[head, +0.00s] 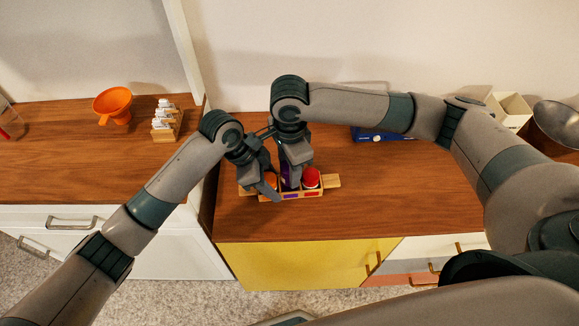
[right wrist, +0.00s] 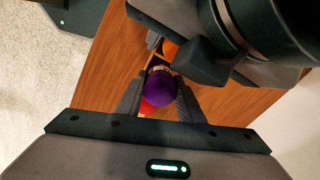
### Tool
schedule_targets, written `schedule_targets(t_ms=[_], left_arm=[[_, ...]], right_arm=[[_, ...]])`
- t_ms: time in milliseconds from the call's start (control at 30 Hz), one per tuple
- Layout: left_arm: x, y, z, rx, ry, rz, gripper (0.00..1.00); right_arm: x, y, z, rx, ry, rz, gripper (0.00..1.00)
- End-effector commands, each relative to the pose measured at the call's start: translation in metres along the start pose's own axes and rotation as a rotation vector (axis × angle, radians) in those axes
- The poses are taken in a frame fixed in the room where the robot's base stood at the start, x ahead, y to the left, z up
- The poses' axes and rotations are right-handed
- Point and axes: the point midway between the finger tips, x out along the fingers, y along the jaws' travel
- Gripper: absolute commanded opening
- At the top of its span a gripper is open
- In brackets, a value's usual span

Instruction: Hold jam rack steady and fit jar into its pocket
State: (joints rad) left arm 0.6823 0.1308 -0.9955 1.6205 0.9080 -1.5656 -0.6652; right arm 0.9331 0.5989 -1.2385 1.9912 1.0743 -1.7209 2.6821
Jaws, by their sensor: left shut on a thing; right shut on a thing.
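The wooden jam rack (head: 333,182) stands on the brown counter, with coloured labels along its front. A red-lidded jar (head: 311,178) sits in its right pocket. An orange-topped jar (head: 270,179) shows at the left, partly hidden by my left gripper (head: 267,189). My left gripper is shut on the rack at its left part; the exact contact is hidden. My right gripper (head: 292,179) is shut on the purple jar, over the middle of the rack. The purple jar's round top (right wrist: 159,88) shows between the fingers in the right wrist view. Whether its base is inside the pocket is hidden.
An orange funnel (head: 113,102) and a small wooden rack of white-topped containers (head: 166,122) stand on the left counter. A blue box (head: 371,133) lies behind my right arm. A metal bowl (head: 557,124) and cream box (head: 512,108) stand far right. The counter right of the rack is clear.

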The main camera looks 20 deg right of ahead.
Motion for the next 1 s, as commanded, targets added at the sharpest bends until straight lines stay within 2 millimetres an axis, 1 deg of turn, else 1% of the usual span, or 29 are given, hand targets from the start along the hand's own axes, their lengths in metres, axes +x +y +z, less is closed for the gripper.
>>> schedule_targets(t_ms=[1000], left_arm=[[-0.001, 0.0, -0.001, 0.002, 0.003, 0.0, 0.22]], right_arm=[[0.032, 0.001, 0.0, 0.001, 0.001, 0.002, 0.09]])
